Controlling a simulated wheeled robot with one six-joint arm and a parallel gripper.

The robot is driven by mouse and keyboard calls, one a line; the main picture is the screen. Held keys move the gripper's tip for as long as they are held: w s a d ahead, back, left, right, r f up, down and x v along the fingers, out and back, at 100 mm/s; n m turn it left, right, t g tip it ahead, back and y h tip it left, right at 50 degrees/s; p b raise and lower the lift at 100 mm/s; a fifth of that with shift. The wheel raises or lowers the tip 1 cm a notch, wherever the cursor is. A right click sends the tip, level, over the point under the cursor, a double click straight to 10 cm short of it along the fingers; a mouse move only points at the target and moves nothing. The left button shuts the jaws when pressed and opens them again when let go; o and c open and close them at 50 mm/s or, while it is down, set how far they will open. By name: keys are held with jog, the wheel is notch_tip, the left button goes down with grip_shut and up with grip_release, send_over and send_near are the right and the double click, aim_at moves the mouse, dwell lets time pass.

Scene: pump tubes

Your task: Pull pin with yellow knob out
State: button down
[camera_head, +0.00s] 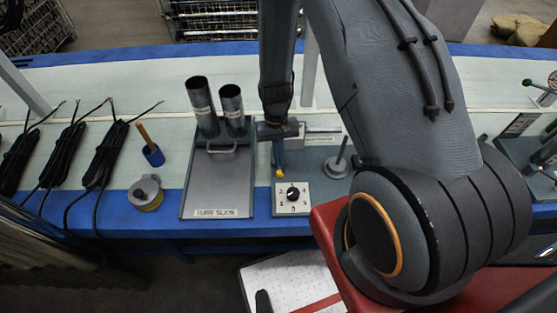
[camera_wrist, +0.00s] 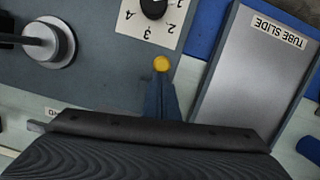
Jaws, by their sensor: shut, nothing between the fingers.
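The pin's yellow knob (camera_head: 279,173) sits just behind the numbered dial plate, on the panel to the right of the tube slide. It also shows in the wrist view (camera_wrist: 161,64), as a round yellow cap just beyond my fingertips. My gripper (camera_head: 278,163) reaches down from the arm, with its bluish fingers close to the knob. In the wrist view my gripper (camera_wrist: 160,78) has its fingers together and holds nothing. The tips appear very near or against the knob; I cannot tell whether they touch. The pin's shaft is hidden.
The dial plate (camera_head: 291,198) with a black dial is just in front of the knob. The tube slide (camera_head: 216,192), with two upright metal tubes, stands to the left. A metal post on a round base (camera_head: 338,164) stands to the right. Black cables lie at the far left.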

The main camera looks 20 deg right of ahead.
jog(key=w, duration=0.1)
jog(key=w+r, duration=0.1)
jog(key=w, duration=0.1)
jog(key=shift+d+r, duration=0.2)
jog(key=shift+r, duration=0.05)
jog(key=w+b+v, duration=0.1)
jog(key=b+v, duration=0.8)
jog(key=b, duration=0.2)
jog(key=shift+w, duration=0.25)
jog(key=shift+d+r+b, duration=0.15)
jog(key=shift+b, duration=0.3)
jog(key=shift+s, duration=0.1)
